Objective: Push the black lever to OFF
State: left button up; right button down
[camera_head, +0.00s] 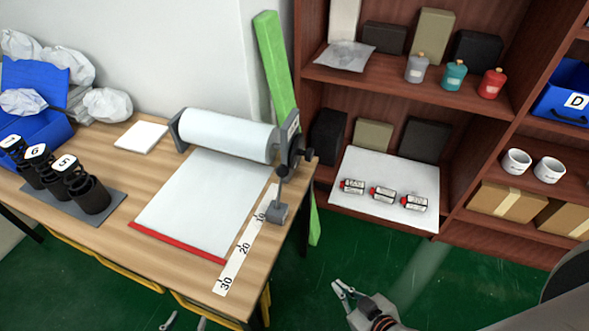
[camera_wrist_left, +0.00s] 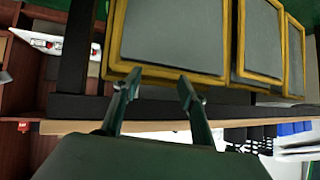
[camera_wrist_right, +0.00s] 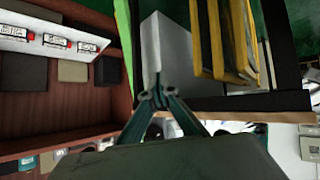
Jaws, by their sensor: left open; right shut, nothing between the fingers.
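A white paper roll (camera_head: 225,135) sits in a dark holder at the back right of the wooden table. A black lever-like part with round black knobs (camera_head: 296,153) is at the holder's right end. A thin rod runs down from there to a grey block (camera_head: 277,212) at the table's right edge; the lever's exact position and any OFF mark are too small to read. My right gripper (camera_head: 343,288) is shut and empty, right of the table, apart from the lever. It also shows in the right wrist view (camera_wrist_right: 161,93). My left gripper (camera_wrist_left: 157,88) is open and empty near the table's front edge.
A paper sheet with a red front edge (camera_head: 178,243) and a ruler strip (camera_head: 246,245) lie on the table. A green board (camera_head: 275,65) leans behind the holder. A shelf (camera_head: 400,88) stands at right; green floor (camera_head: 330,262) is open between.

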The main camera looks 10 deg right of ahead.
pick_arm(q)
jog(key=o, duration=0.4)
jog(key=shift+c, duration=0.2)
pick_arm(e)
jog(key=w+a+r+m+t+y, duration=0.2)
jog(key=w+a+r+m+y, duration=0.25)
jog(key=w+a+r, duration=0.35)
jog(key=m+g+y, duration=0.1)
jog(key=m+y, duration=0.4)
jog(key=m, duration=0.3)
send_near(280, 189)
jog(key=s+a, duration=0.1)
jog(key=a, duration=0.2)
jog(key=w+d+r+m, duration=0.2)
jog(key=w+d+m, duration=0.1)
jog(key=d+m, duration=0.3)
jog(key=shift+w+d+r, duration=0.35)
jog(key=shift+d+r, duration=0.05)
jog(key=shift+d, duration=0.25)
pick_arm(q)
jog(key=shift+r, duration=0.1)
pick_arm(e)
jog(key=x, duration=1)
